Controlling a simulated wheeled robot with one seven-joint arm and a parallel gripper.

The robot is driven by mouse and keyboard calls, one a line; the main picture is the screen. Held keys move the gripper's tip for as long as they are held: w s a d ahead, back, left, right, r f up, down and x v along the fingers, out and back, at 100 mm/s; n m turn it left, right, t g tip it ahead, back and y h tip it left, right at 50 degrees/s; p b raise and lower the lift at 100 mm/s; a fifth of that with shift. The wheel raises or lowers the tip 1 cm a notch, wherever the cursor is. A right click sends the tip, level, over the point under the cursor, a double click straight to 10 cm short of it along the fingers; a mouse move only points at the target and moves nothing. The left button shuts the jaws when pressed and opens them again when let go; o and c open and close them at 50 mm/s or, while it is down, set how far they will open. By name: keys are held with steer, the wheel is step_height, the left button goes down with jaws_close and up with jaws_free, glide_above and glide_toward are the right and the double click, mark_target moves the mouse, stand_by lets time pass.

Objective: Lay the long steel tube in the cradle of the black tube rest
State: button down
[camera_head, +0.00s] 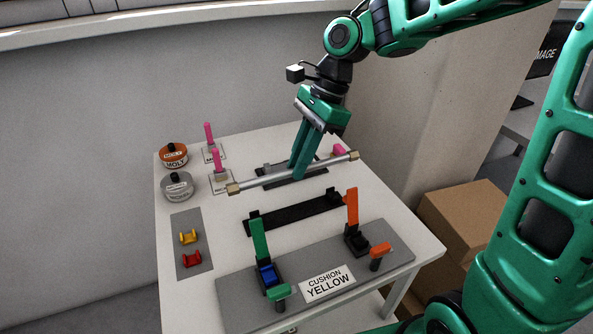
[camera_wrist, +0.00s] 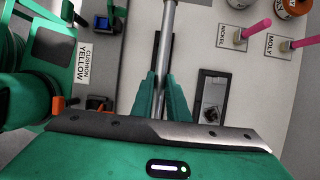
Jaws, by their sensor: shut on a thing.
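The long steel tube (camera_head: 270,179) has brass-coloured end fittings. My gripper (camera_head: 299,174) is shut on it near its middle and holds it roughly level, pointing down from above. In the wrist view the tube (camera_wrist: 168,40) runs between both green fingers (camera_wrist: 162,105); its lower end is hidden by my gripper. The long black tube rest (camera_head: 295,214), with raised ends, lies on the white table in front of the tube, nearer the camera. It also shows in the wrist view (camera_wrist: 156,52), left of the tube and partly hidden. The tube is apart from the rest.
Pink-handled pieces (camera_head: 209,133) and two round tins (camera_head: 173,155) stand at the left. A grey board (camera_head: 235,298) in front carries upright green (camera_head: 259,240) and orange (camera_head: 352,208) levers and a CUSHION YELLOW sign (camera_head: 327,284).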

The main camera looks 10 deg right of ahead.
steer(key=shift+f, duration=4.4)
steer(key=shift+s, duration=0.1)
steer(key=shift+f, duration=0.5)
steer(key=c, duration=1.6)
jaws_free()
steer(key=shift+c, duration=0.2)
steer(key=shift+o, duration=0.6)
steer(key=shift+o, duration=1.3)
steer(key=shift+r, duration=0.15)
